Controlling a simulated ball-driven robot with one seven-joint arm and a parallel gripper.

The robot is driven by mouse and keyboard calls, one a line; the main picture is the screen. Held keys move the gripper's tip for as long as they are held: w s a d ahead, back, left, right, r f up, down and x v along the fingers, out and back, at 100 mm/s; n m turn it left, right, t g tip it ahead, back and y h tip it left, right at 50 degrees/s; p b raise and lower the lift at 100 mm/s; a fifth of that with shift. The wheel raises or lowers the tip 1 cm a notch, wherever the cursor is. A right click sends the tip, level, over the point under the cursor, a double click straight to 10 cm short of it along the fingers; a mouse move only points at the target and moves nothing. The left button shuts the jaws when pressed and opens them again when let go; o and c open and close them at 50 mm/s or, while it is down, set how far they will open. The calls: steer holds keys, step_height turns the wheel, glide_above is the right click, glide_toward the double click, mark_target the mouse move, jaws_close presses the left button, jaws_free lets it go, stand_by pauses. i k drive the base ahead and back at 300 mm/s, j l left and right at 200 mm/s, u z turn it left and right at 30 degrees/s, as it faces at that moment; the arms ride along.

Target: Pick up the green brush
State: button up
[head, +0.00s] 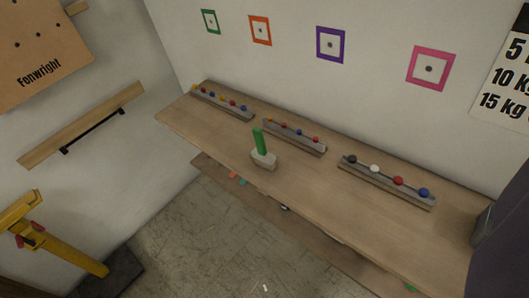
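The green brush (259,141) stands upright, leaning slightly, near the front edge of the wooden bench (320,200). Its green shaft rises from a pale grey block (264,160); I cannot tell whether the block is part of the brush or a holder. Nothing touches the green part. My gripper's fingers do not show in this view.
Behind the brush stand racks with coloured balls: left (222,104), middle (295,138) and right (385,183). A dark shape (505,235) covers the right edge. A yellow stand (62,245) is at lower left. The floor (200,245) before the bench is mostly clear.

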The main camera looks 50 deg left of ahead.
mark_target(266, 160)
steer(key=u, duration=1.05)
